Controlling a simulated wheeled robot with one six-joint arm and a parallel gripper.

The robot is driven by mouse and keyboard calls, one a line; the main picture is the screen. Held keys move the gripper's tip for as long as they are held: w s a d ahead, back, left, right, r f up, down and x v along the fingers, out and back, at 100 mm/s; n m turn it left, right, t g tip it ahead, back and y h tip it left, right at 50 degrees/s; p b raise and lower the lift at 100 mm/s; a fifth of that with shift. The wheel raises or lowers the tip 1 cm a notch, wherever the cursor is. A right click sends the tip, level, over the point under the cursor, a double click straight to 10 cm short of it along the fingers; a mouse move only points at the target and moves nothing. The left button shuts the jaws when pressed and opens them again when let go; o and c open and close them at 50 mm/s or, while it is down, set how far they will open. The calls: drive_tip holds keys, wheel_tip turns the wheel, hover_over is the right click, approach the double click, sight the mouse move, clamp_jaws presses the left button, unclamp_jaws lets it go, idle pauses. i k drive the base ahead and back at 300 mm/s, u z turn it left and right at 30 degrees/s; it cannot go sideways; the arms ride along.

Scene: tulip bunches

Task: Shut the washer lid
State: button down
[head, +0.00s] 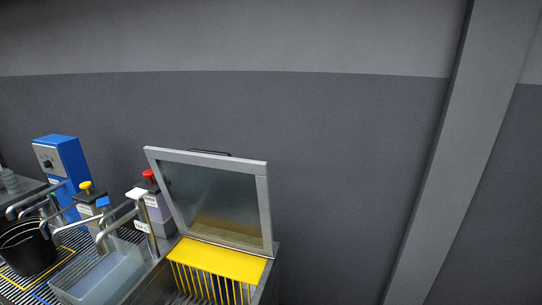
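The washer lid (262,194) stands raised and open in the head view, a grey metal frame around a panel (212,195), leaning near the wall. A dark handle (210,152) sits on its top edge. The washer (266,287) is below it at the bottom of the picture. A yellow plate (218,262) and yellow upright bars show at its opening. Its lower part is cut off by the frame. My gripper is not in view.
Left of the washer are a clear bin (98,281), a black bucket (30,250), a blue box (62,168) and several pump dispensers, one with a red top (149,175). A grey pillar (430,170) stands at the right against the wall.

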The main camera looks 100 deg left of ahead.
sight(206, 158)
drive_tip(key=u, duration=2)
drive_tip(key=i, duration=2.1)
drive_tip(key=u, duration=2.45)
